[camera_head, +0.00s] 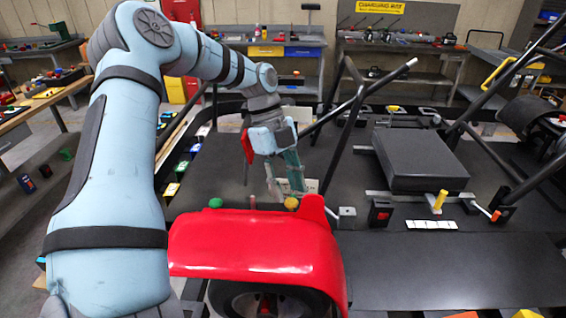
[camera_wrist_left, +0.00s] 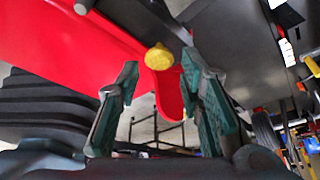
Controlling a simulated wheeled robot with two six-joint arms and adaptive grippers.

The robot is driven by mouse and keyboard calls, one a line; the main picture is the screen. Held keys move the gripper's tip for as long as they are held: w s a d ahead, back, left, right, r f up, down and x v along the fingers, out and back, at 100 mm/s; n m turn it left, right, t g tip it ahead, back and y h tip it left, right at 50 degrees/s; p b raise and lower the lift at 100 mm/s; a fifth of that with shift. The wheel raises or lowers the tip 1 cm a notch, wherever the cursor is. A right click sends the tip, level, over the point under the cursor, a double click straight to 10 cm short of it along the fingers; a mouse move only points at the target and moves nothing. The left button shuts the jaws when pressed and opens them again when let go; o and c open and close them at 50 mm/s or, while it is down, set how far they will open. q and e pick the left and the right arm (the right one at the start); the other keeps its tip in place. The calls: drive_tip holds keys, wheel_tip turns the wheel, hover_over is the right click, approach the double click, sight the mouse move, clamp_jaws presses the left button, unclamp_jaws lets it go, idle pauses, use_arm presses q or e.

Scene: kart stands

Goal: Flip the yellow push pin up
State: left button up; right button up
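The yellow push pin (camera_head: 291,203) shows as a small round yellow knob at the back edge of the red fender, right of a green knob. Its knob also appears in the left wrist view (camera_wrist_left: 159,57), just beyond my fingertips. My left gripper (camera_head: 284,186) is open, its two green-padded fingers pointing down just above and behind the yellow knob. In the left wrist view the fingers (camera_wrist_left: 160,76) are spread with the knob seen between their tips, not gripped. The pin's shaft is hidden. My right gripper is not in view.
The red fender (camera_head: 255,245) sits over a dark wheel in front. A green knob (camera_head: 215,203) is left of the yellow one. A black box (camera_head: 420,155), a yellow lever (camera_head: 438,202) and black frame bars stand to the right. The black floor panel (camera_head: 450,270) at front right is mostly clear.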

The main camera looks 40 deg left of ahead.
use_arm(q)
drive_tip(key=v, duration=1)
drive_tip(key=shift+r, duration=0.35)
drive_tip(key=shift+a, duration=0.2)
